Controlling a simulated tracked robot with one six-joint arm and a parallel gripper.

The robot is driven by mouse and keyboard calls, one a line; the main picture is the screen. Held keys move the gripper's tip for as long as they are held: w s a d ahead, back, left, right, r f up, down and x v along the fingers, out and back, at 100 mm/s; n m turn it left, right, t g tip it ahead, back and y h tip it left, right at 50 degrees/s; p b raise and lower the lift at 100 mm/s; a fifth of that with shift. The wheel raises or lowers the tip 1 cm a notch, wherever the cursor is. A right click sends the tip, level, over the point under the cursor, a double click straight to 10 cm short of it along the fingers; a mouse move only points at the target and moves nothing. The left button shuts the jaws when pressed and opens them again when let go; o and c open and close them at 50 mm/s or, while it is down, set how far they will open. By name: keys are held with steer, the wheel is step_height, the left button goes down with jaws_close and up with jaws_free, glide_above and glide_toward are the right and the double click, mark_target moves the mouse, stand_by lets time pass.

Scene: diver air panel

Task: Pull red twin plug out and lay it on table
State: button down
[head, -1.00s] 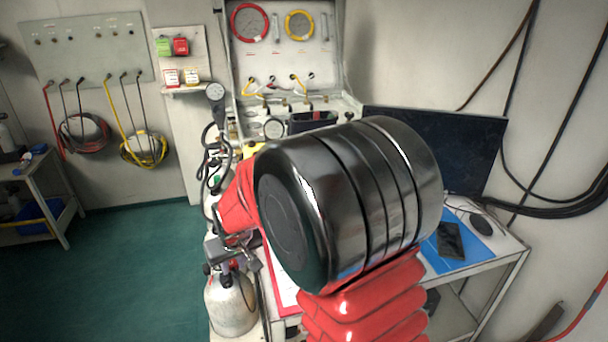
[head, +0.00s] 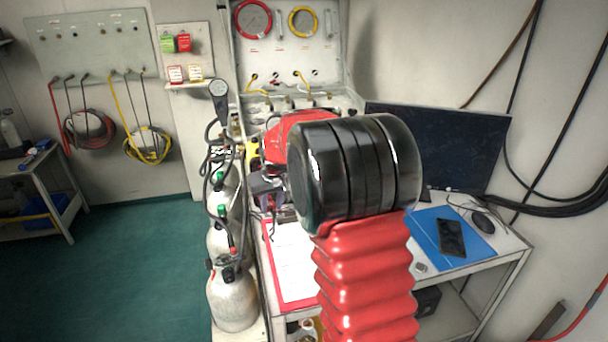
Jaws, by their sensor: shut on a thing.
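My gripper (head: 271,207) is left of my large black and red arm parts, pointing down above the left part of the table (head: 496,262), near the clipboard. I cannot tell whether this is the red twin plug. A small red block (head: 184,42) sits beside a green one on the wall board at the back left. My arm hides the middle of the table.
A red clipboard with white paper (head: 291,262) lies on the table's left. Gas cylinders (head: 232,297) with a gauge and hoses stand along its left edge. A monitor (head: 440,145), blue mat (head: 425,238) with a phone (head: 451,237), and mouse (head: 483,222) occupy the right.

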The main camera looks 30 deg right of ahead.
steer(key=w+d+r+m, duration=0.1)
steer(key=d+r, duration=0.4)
steer(key=d, duration=0.8)
steer(key=shift+w+d, duration=0.2)
steer(key=shift+w, duration=0.35)
steer(key=shift+s, duration=0.1)
steer(key=shift+s+d+f+n+y, duration=0.25)
steer(key=shift+s+d+f+n, duration=0.55)
steer(key=shift+s+d+f, duration=1.3)
steer(key=shift+s+d+f+n+y, duration=0.2)
steer(key=shift+s+d+f+n, duration=0.8)
steer(key=shift+s, duration=2)
steer(key=shift+s+d+f+n+y, duration=0.25)
steer(key=shift+s+d+f+n, duration=0.35)
steer(key=shift+s+d+f, duration=1.6)
steer(key=shift+s+a+f, duration=0.15)
steer(key=shift+a+f, duration=0.1)
steer(key=shift+f, duration=0.55)
steer(key=shift+s+a+f, duration=0.15)
steer(key=shift+a+f, duration=0.1)
steer(key=shift+f, duration=0.55)
steer(key=shift+f, duration=0.2)
steer(key=c, duration=1.4)
jaws_free()
steer(key=shift+o, duration=0.2)
